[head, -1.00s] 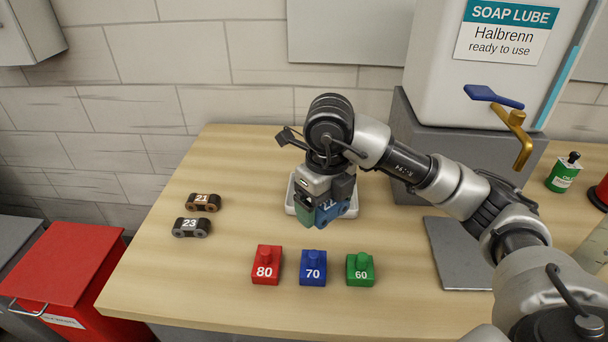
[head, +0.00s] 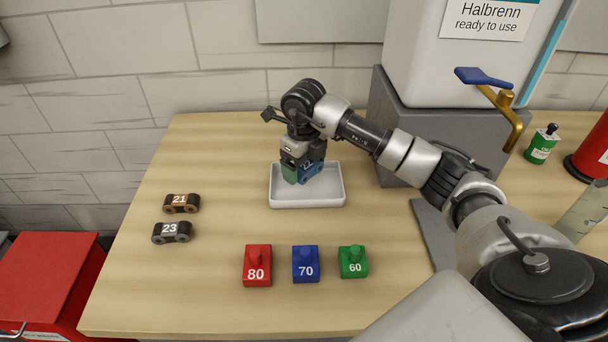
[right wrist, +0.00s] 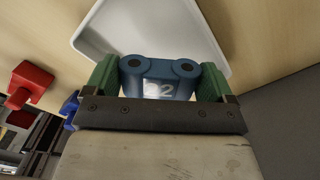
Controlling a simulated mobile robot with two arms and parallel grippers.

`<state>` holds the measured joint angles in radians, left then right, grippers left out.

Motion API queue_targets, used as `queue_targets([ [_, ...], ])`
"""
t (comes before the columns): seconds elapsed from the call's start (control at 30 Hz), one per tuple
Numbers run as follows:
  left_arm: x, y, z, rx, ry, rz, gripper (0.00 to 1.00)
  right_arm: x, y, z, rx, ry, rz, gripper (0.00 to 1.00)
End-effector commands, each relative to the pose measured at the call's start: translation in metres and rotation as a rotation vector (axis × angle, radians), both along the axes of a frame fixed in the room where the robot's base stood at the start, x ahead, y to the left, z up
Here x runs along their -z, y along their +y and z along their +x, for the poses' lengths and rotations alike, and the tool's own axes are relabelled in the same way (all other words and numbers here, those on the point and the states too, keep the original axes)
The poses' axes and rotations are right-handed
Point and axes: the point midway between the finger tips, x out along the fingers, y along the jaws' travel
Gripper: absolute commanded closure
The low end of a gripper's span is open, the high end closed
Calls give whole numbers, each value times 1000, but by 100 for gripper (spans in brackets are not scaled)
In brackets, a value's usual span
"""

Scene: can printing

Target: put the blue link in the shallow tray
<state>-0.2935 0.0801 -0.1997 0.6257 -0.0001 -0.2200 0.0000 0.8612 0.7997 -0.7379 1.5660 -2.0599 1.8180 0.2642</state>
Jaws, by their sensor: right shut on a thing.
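The blue link (head: 315,168), numbered 22, is held between the green fingers of my right gripper (head: 301,173). In the right wrist view the blue link (right wrist: 159,80) sits between the two fingertips (right wrist: 158,82), its two round holes facing the camera. The shallow tray (head: 308,201) is white and empty where it shows, below and behind the gripper. The link is over the tray's back left part; I cannot tell whether it touches the floor of the tray. The tray also shows in the right wrist view (right wrist: 110,30). My left gripper is not in view.
Dark links 21 (head: 181,203) and 23 (head: 172,232) lie at the left. Red block 80 (head: 257,268), blue block 70 (head: 305,267) and green block 60 (head: 353,263) stand in front. A grey stand (head: 388,125) under the dispenser is right of the tray.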

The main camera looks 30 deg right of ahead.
Motion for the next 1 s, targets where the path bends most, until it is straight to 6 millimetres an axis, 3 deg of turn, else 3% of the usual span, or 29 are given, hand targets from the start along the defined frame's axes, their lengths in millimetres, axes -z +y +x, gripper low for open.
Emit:
queue_targets([
  [0.3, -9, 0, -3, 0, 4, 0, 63, 37, 0, -1, 0, 3, 0, 44],
  [0.67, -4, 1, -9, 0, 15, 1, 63, 43, 0, 0, 0, 0, 0, 44],
  [0.7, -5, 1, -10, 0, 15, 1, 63, 42, 0, 0, 0, 0, 0, 11],
  [0.77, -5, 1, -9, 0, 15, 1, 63, 42, 0, 0, 0, 0, 0, 2],
  [1.0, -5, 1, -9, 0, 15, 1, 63, 42, 0, 0, 1, 0, -1, 0],
])
